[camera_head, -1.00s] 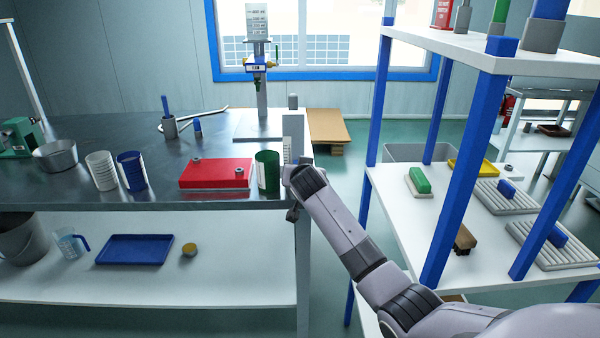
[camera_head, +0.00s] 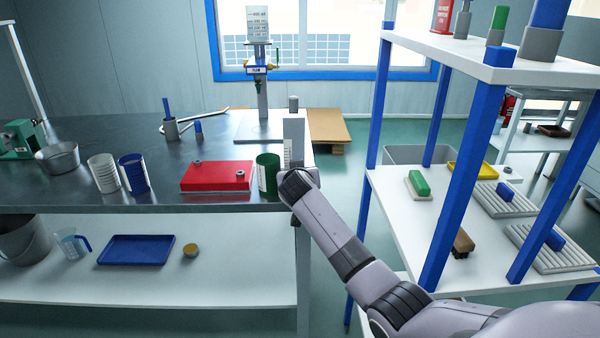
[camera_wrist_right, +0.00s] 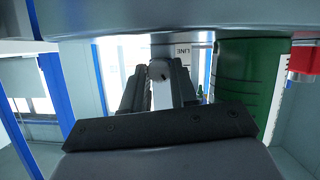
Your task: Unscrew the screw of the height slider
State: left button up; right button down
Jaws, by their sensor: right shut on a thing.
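How far the screw is threaded in cannot be seen. My left gripper is not in view.
A green cup (camera_head: 267,172) stands close to the left of the post, beside a red block (camera_head: 217,176). A stand with a blue-edged clamp (camera_head: 258,68) is behind. White shelving with blue posts (camera_head: 450,185) is at the right. The floor gap between table and shelving is free.

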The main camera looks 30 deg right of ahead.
jog(key=shift+w+a+n+g+h, duration=0.15)
jog(key=shift+n+g+h, duration=0.15)
jog(key=shift+n+h, duration=0.6)
jog(key=shift+n, duration=0.3)
jog(key=c, duration=0.9)
grip_release()
